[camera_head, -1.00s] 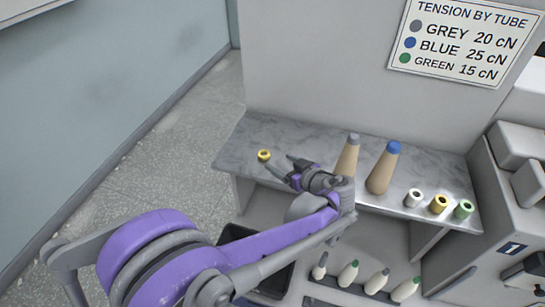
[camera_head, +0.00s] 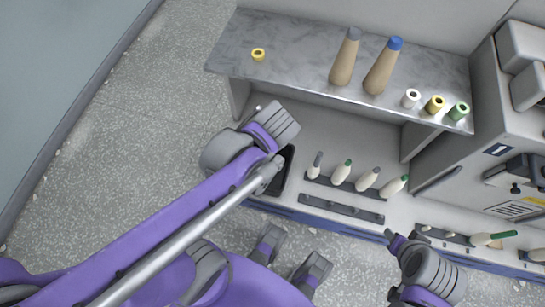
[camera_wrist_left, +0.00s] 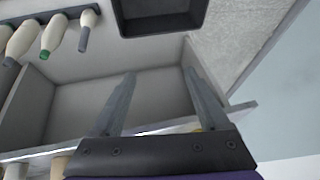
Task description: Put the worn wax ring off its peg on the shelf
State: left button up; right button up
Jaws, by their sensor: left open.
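A yellow ring (camera_head: 258,54) lies by itself on the left part of the grey marbled shelf (camera_head: 300,55), with no peg visible in it. I take it for the worn wax ring. My left gripper (camera_wrist_left: 160,75) is open and empty in the left wrist view, its two fingers apart under the shelf's level. In the head view its fingers are mostly hidden behind my left wrist, below the ring and apart from it. A bit of yellow shows behind the gripper's base in the wrist view. My right gripper (camera_head: 391,262) is at the lower right, its jaws unclear.
Two tall cones, grey-tipped (camera_head: 345,57) and blue-tipped (camera_head: 383,66), stand on the shelf. White (camera_head: 411,98), yellow (camera_head: 435,104) and green (camera_head: 459,111) rings sit at its right end. A black tray (camera_wrist_left: 160,24) and several bobbins (camera_head: 341,172) are below. Shelf around the lone ring is clear.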

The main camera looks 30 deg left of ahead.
pick_arm(q)
jog(key=s+d+f+m+t+h, duration=0.1)
jog(key=s+d+f+m+h, duration=0.1)
jog(key=s+d+m+h, duration=0.1)
jog(key=shift+s+d+m+h, duration=0.4)
jog(key=shift+s+d+m, duration=0.1)
jog(key=shift+s+d, duration=0.55)
dwell(0.7)
